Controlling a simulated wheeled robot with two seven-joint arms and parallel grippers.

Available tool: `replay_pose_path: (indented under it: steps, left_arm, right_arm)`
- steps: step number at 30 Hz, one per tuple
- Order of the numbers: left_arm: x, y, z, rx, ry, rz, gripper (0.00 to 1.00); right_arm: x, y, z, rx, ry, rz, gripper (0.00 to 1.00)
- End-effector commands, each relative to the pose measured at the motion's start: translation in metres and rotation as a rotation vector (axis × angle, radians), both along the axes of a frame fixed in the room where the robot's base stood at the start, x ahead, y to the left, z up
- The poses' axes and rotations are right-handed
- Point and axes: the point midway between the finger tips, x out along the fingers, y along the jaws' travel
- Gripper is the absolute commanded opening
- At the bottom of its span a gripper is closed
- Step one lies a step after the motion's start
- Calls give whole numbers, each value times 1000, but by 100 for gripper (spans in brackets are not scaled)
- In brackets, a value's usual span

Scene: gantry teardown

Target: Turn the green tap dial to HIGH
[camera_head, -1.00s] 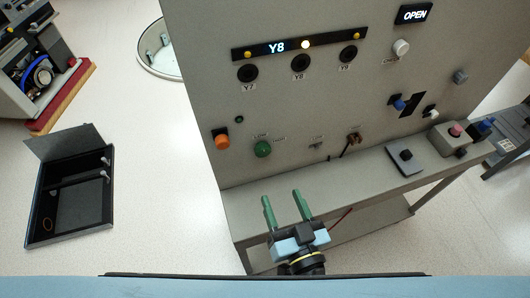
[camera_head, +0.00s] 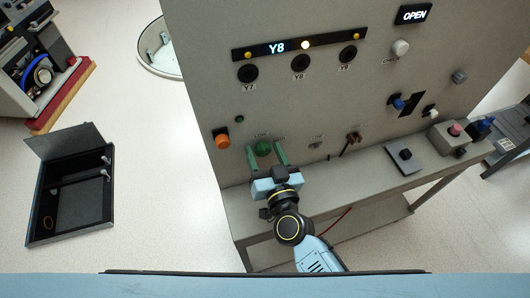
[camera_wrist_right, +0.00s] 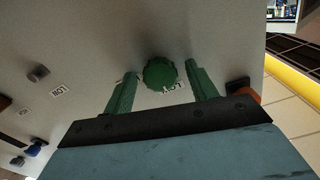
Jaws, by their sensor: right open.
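The green tap dial (camera_head: 263,148) is a round ribbed knob on the grey upright panel. It also shows in the right wrist view (camera_wrist_right: 160,74), with a LOW label beside it. My right gripper (camera_head: 266,150) is open, its two green fingers one on each side of the dial. In the wrist view a gap shows between the dial and each finger, so the fingers do not appear to touch it. The dial's pointer cannot be made out, and the HIGH label is not readable. My left gripper is not in view.
An orange button (camera_head: 222,141) sits left of the dial. A small grey knob (camera_head: 316,145) and a brown plug-like part (camera_head: 352,138) are to its right. A grey shelf (camera_head: 345,178) runs below the panel. A black open case (camera_head: 75,195) lies at the left.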

Motion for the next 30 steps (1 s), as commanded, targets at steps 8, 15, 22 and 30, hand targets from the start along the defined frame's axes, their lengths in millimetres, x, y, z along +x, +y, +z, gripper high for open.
replay_pose_path:
  steps: [8,15,22,30]
  left_arm:
    - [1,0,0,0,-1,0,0]
    - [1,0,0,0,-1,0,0]
    - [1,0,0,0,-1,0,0]
    - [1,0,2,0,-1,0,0]
  right_arm:
    - [0,0,0,0,0,0,43]
    - [0,0,0,0,0,-1,13]
    - [0,0,0,17,6,-1,13]
    - [0,0,0,138,44,0,13]
